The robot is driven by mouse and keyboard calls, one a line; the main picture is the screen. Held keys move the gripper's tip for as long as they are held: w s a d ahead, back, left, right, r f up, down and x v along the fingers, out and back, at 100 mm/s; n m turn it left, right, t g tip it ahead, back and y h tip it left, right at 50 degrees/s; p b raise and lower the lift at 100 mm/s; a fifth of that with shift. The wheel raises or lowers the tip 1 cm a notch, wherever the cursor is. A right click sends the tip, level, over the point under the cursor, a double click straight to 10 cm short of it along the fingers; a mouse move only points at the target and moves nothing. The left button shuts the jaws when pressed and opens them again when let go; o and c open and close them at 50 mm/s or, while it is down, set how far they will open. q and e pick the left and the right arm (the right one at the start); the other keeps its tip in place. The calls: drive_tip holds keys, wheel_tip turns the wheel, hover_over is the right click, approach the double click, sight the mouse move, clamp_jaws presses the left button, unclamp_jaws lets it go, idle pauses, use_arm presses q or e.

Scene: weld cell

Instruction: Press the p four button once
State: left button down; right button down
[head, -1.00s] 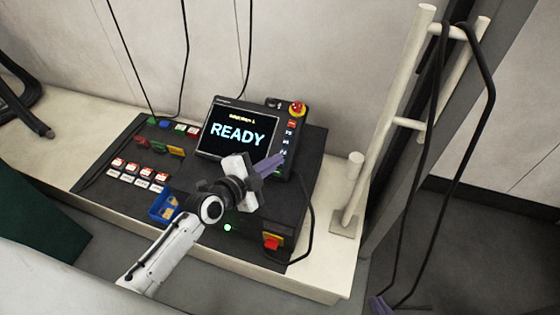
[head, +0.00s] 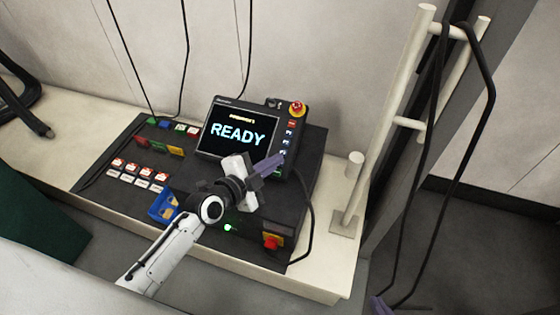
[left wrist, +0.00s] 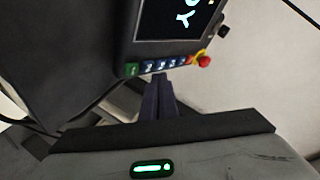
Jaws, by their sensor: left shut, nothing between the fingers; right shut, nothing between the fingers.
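The black pendant (head: 201,147) stands tilted on the console, its screen reading READY. A column of small buttons runs down its right side: a red one (head: 291,124), several blue ones (head: 287,142) and a green one (left wrist: 132,69). Their labels are too small to read surely.
A red emergency knob (head: 297,108) tops the pendant's right corner. The console (head: 110,160) carries coloured switches, a blue bin (head: 163,207) and a red switch (head: 272,241). A black cable runs down its right side. A cream post frame (head: 385,130) stands to the right.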

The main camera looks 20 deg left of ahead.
use_arm(q)
drive_tip(key=shift+w+f+b, duration=0.2)
drive_tip(key=shift+f+b, duration=0.1)
drive_tip(key=shift+f, duration=0.1)
drive_tip(key=shift+w+f+b, duration=0.2)
drive_tip(key=shift+f+b, duration=0.2)
drive_tip(key=shift+b, duration=0.05)
idle(0.6)
drive_tip(key=shift+r, duration=0.1)
drive_tip(key=shift+s+r+p, duration=0.4)
drive_tip(key=shift+r+p, duration=0.25)
drive_tip(key=shift+p, duration=0.35)
drive_tip(key=r+p, duration=0.1)
drive_tip(key=s+r+p, duration=0.1)
drive_tip(key=r+p, duration=0.1)
drive_tip(key=s+r+p, duration=0.1)
drive_tip(key=p, duration=0.1)
drive_tip(key=shift+s+r, duration=0.15)
drive_tip(key=shift+r, duration=0.1)
idle(0.4)
